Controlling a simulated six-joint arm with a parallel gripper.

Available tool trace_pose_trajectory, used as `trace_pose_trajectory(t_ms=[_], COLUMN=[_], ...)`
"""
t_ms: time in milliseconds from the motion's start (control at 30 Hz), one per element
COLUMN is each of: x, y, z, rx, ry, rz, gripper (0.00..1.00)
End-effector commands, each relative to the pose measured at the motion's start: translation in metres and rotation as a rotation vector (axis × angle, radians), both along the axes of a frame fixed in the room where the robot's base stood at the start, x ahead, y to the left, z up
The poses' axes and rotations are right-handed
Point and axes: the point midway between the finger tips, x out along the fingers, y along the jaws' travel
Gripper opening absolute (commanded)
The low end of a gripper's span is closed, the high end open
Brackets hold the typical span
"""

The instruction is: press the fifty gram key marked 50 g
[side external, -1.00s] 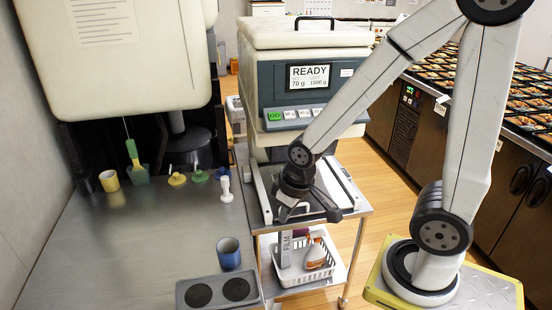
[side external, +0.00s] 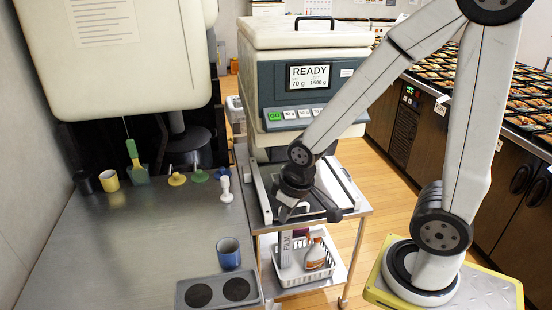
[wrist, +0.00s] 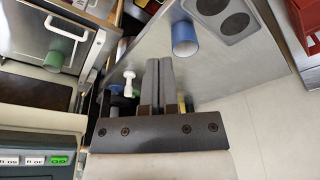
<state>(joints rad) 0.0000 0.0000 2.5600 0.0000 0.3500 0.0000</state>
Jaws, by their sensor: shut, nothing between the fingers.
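The portioning machine (side external: 262,75) has a screen (side external: 310,77) that reads READY, 70 g and 1500 g. Below it is a row of keys: a green GO key (side external: 274,116) at the left, then pale gram keys. The second pale key (side external: 304,113) appears to be the 50 g key, but its label is small; my arm covers the row's right part. In the wrist view the keys show upside down at the lower left, with the likely 50 g key (wrist: 8,161) at the edge. My gripper (wrist: 158,63) is shut and empty, below and in front of the keys, touching none.
A cart (side external: 352,210) stands under my gripper, with a white basket (side external: 290,278) on its lower shelf. The steel counter (side external: 130,250) at left holds a blue cup (side external: 228,254), a yellow cup (side external: 109,181) and a two-hole grey block (side external: 217,278). Meal trays (side external: 520,105) fill the right counter.

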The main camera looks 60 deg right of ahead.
Motion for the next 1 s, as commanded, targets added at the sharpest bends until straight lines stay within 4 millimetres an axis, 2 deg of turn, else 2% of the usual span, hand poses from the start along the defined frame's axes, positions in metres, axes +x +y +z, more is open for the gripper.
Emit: trace_pose_trajectory(t_ms=[267, 467, 667, 1000], x=[0.002, 0.016, 0.044, 0.088], y=[-0.002, -0.018, -0.054, -0.137], z=[0.001, 0.007, 0.023, 0.071], rx=[-0.004, -0.039, -0.123, -0.348], ry=[-0.009, -0.068, -0.195, -0.450], rz=[0.001, 0.017, 0.059, 0.188], gripper=[0.00, 0.00, 0.00, 0.00])
